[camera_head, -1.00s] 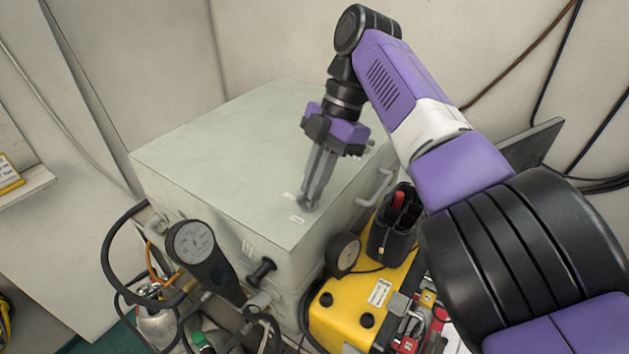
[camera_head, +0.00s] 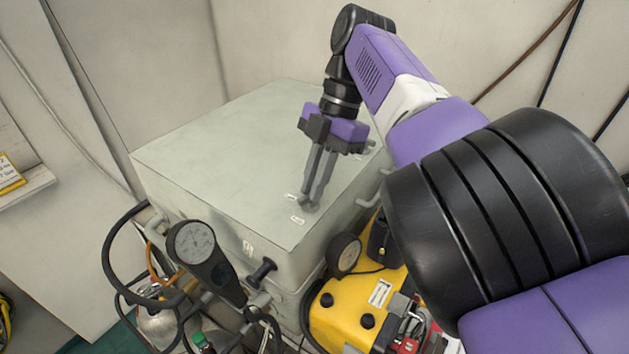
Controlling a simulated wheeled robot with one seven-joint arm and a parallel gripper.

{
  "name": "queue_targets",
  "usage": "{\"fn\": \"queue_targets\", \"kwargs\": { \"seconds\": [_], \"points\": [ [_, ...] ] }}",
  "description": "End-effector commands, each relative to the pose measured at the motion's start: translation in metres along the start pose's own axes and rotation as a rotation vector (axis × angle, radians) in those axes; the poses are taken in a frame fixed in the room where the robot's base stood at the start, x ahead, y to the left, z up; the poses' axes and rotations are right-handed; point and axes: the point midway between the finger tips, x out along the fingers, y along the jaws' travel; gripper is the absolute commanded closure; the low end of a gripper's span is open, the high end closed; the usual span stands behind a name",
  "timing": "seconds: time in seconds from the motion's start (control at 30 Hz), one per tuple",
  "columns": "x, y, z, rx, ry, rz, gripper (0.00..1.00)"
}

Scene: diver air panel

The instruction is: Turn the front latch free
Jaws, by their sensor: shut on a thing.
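The pale grey-green box (camera_head: 215,160) stands in the middle with its lid closed. My gripper (camera_head: 309,203) points down onto the lid near its front right corner. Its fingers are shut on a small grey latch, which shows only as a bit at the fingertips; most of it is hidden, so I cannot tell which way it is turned. Two small white labels (camera_head: 297,219) lie beside the fingertips. A black knob (camera_head: 262,270) sticks out from the box's front face, apart from my gripper.
A side handle (camera_head: 369,190) juts from the box's right face. Walls close in behind.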

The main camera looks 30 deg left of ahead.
Motion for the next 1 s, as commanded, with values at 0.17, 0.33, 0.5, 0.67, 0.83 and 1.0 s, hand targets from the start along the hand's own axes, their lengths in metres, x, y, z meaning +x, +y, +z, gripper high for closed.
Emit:
{"fn": "queue_targets", "kwargs": {
  "seconds": [0.17,0.33,0.5,0.67,0.83,1.0],
  "points": [
    [-0.0010,-0.0002,0.0003,0.000,-0.001,0.001,1.00],
    [-0.0011,-0.0002,0.0004,0.001,-0.002,0.001,0.85],
    [-0.0007,-0.0001,0.0003,0.000,-0.001,0.001,0.69],
    [-0.0004,0.0000,0.0002,0.000,-0.001,0.000,0.69],
    [-0.0003,0.0000,0.0001,0.000,-0.001,0.000,0.69],
    [-0.0001,0.0000,0.0003,0.001,-0.001,0.001,0.69]
  ]
}}
